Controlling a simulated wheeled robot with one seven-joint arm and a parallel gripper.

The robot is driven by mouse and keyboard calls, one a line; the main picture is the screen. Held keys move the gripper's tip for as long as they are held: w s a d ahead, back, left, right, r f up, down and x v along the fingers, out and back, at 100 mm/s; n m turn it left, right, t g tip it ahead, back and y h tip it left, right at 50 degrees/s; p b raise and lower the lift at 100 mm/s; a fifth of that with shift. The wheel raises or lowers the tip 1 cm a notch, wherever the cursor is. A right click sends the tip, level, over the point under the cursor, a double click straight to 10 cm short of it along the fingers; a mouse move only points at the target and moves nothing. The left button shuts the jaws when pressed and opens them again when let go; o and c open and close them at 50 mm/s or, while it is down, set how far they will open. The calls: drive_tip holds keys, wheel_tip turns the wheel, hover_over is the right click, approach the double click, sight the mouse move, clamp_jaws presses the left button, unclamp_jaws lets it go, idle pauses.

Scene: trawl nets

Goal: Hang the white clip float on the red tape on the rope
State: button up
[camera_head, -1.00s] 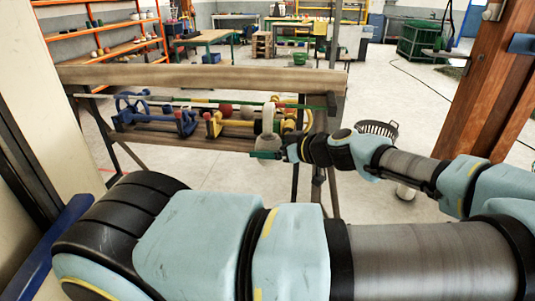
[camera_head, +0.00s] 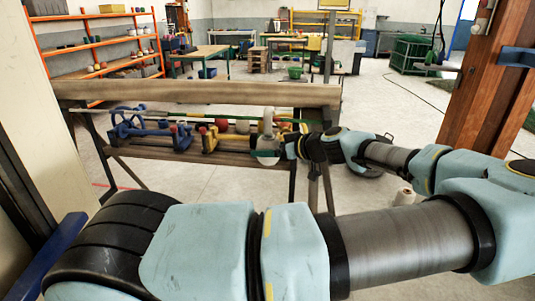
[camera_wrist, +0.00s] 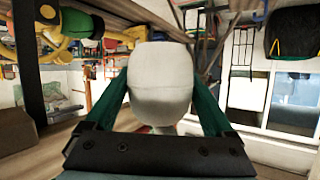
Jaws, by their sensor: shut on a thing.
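The white clip float (camera_head: 267,145) shows in the head view at the right end of the rack, with its pale hook pointing up. My gripper (camera_head: 270,153) is shut on the float. In the wrist view the float (camera_wrist: 161,82) sits between the two green fingers of my gripper (camera_wrist: 160,95). The rope (camera_head: 215,117) runs along the rack, white at the left and green further right. A small red mark (camera_head: 183,116), perhaps the red tape, shows on or near it. I cannot tell whether the hook touches the rope.
Blue clips (camera_head: 130,125), a yellow clip (camera_head: 210,138) and red and white balls lie on the rack shelf. A wooden post (camera_head: 487,85) stands at the right.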

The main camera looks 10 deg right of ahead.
drive_tip(key=shift+w+d+f+b, duration=0.25)
drive_tip(key=shift+w+f+b, duration=0.35)
drive_tip(key=shift+w, duration=0.45)
drive_tip(key=shift+w+d+f+b, duration=0.25)
drive_tip(key=shift+w+f+b, duration=0.15)
drive_tip(key=shift+w+f, duration=0.5)
drive_tip(key=shift+w, duration=0.1)
drive_tip(key=shift+r, duration=0.1)
drive_tip(key=o, duration=1.1)
drive_tip(key=shift+o, duration=0.2)
